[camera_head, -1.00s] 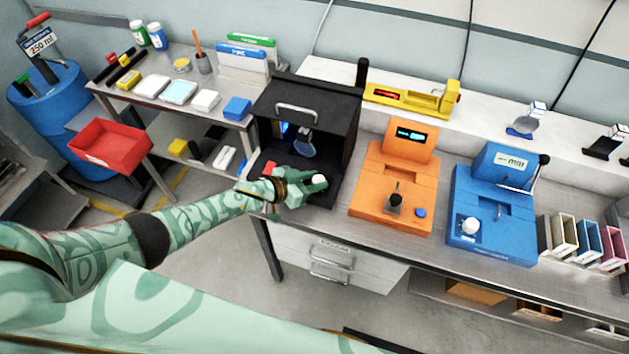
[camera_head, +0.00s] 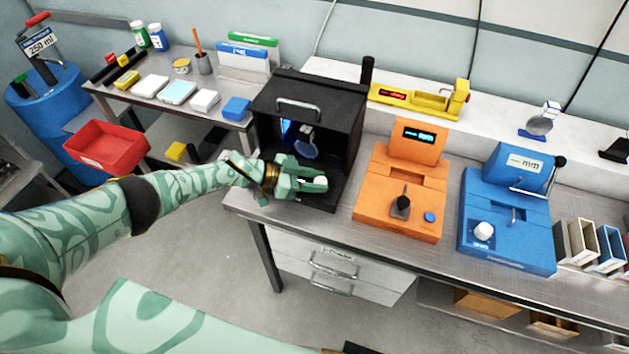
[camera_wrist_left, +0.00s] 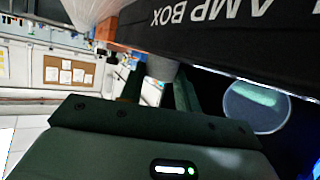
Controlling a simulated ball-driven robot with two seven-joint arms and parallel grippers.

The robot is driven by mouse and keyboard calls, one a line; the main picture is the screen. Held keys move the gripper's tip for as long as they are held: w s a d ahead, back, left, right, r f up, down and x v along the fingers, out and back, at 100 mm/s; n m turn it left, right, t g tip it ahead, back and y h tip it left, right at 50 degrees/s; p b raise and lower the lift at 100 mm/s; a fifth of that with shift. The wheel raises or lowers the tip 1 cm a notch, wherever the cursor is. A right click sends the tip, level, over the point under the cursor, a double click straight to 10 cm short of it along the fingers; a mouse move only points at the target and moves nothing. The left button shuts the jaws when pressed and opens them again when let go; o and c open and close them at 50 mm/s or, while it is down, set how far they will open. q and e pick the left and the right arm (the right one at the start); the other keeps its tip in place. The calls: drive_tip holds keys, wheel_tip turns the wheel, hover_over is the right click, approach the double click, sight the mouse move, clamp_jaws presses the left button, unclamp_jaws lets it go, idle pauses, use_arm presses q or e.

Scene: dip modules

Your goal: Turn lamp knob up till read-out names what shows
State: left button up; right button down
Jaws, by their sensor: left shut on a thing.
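The black lamp box (camera_head: 327,95) stands open at the front on the bench, its upside-down lettering ending "AMP BOX" in the wrist view (camera_wrist_left: 215,38). My left gripper (camera_head: 318,184) is at the box's front edge, shut on a pale knob (camera_head: 320,181). The knob also shows grey between the fingers in the wrist view (camera_wrist_left: 163,68). A round lens-like disc (camera_head: 307,149) stands inside the box beside a blue glow. In the wrist view the disc (camera_wrist_left: 257,107) carries a pale green streak. I cannot read any lamp read-out. My right gripper is out of view.
Right of the box stand an orange device (camera_head: 398,195) with a cyan display and a blue device (camera_head: 507,225) with a white knob. A yellow gauge (camera_head: 425,101) with a red display sits on the shelf behind. A red bin (camera_head: 107,148) is at left.

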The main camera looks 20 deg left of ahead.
use_arm(q)
drive_tip(key=o, duration=1)
drive_tip(key=shift+c, duration=0.2)
drive_tip(key=p+v, duration=0.2)
drive_tip(key=v, duration=1.4)
drive_tip(key=shift+r, duration=0.15)
